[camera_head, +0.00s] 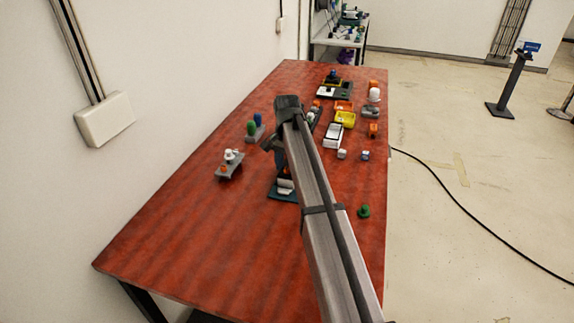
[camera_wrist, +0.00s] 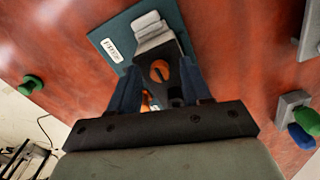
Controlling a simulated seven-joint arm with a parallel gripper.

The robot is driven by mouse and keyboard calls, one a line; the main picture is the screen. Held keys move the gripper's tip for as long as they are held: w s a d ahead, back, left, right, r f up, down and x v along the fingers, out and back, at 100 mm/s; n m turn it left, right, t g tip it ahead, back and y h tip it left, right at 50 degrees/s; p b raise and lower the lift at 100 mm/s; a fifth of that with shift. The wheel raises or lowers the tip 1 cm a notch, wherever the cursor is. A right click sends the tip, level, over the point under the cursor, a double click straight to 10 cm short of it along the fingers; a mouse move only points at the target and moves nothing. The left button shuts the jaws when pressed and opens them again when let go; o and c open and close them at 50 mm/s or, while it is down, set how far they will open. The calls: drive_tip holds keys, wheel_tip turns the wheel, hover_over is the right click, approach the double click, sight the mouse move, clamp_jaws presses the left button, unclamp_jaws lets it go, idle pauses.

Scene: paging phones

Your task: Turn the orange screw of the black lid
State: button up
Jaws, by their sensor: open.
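In the wrist view, the orange screw (camera_wrist: 160,70) sits on the dark lid (camera_wrist: 172,88), with a slot across its head. A pale grey stepped part (camera_wrist: 150,32) is beside the lid, on a teal plate (camera_wrist: 112,28) with a white label. My gripper (camera_wrist: 159,80) is open, its dark blue fingers on either side of the lid; I cannot tell whether they touch it. Another orange bit shows low between the fingers, partly hidden. In the head view my arm hides most of this unit; the teal plate (camera_head: 272,191) shows below my gripper (camera_head: 282,168).
A grey block with green and blue knobs (camera_head: 254,128) and a grey fixture with a white part (camera_head: 231,160) stand left. A green knob (camera_head: 363,211) is right. The table's near left is clear.

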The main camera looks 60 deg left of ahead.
drive_tip(key=shift+c, duration=0.5)
clamp_jaws()
drive_tip(key=shift+n, duration=0.4)
drive_tip(key=n, duration=1.3)
drive_tip(key=shift+n, duration=2)
